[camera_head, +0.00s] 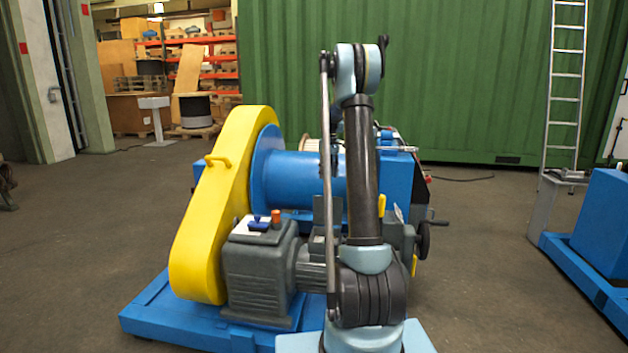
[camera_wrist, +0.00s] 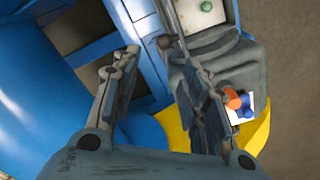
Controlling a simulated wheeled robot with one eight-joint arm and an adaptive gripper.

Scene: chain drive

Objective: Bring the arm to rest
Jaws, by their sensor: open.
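My arm stands upright in front of the machine in the head view, its upper joint raised above the blue drum. My gripper (camera_wrist: 150,55) shows in the wrist view with its two fingers apart and nothing between them. It points down over the machine. In the head view I cannot make out the gripper's fingers. The machine has a yellow chain guard (camera_head: 210,215), a blue drum housing (camera_head: 305,178) and a grey gearbox (camera_head: 260,270). An orange knob (camera_head: 276,216) and a blue piece (camera_head: 258,223) sit on the gearbox's white top.
A blue base frame (camera_head: 165,315) carries the machine. A handwheel (camera_head: 424,239) juts out at its right. A ladder (camera_head: 565,90) leans at the right by a green container wall (camera_head: 450,80). Another blue unit (camera_head: 605,220) stands far right.

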